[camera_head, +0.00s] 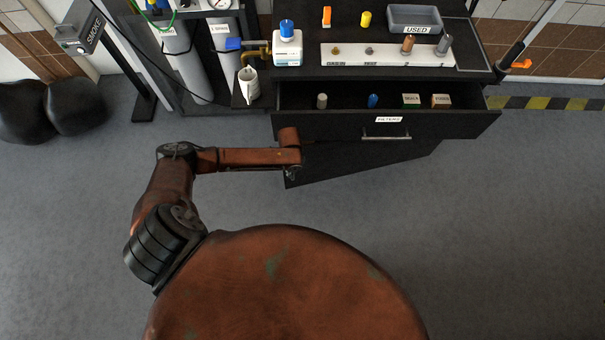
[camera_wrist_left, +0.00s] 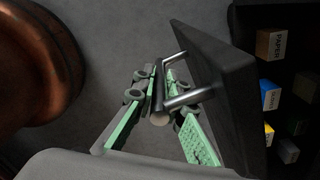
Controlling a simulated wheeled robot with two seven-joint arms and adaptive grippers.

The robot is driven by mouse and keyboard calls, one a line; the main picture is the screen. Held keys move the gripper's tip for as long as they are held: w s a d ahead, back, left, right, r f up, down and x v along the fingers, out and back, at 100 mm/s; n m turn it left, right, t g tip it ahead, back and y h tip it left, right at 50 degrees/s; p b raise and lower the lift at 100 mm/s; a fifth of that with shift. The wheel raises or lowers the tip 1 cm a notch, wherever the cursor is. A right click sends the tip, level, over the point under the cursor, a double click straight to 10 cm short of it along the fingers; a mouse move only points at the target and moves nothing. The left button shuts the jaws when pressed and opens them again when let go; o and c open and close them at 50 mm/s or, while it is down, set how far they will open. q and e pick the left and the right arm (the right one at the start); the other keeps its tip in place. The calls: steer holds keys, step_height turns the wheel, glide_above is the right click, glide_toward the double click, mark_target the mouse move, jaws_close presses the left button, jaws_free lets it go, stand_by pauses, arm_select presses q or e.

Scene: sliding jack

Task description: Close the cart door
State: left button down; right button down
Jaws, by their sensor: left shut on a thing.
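The black cart (camera_head: 455,95) stands at the top of the head view. Its door (camera_head: 370,158) is the dark panel below the drawer, swung part way out, with its free edge at the left. The left wrist view shows the door (camera_wrist_left: 215,70) close up, with a metal bar handle (camera_wrist_left: 186,99) on its face. My left gripper (camera_wrist_left: 160,92), with green finger pads, is shut on this handle. In the head view my left gripper (camera_head: 291,172) is at the door's left edge, mostly hidden under my arm. My right gripper is not in view.
The open drawer (camera_head: 388,119) labelled FILTERS juts out above the door, holding several small items. Small boxes, one a brown box (camera_wrist_left: 271,44), show beyond the door in the wrist view. A white mug (camera_head: 249,87) stands at the cart's left. The grey floor in front is clear.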

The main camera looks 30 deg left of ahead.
arm_select(q)
steer(key=shift+w+a, duration=0.5)
steer(key=c, duration=2)
jaws_free()
steer(key=shift+o, duration=0.2)
step_height(320, 180, up, 12)
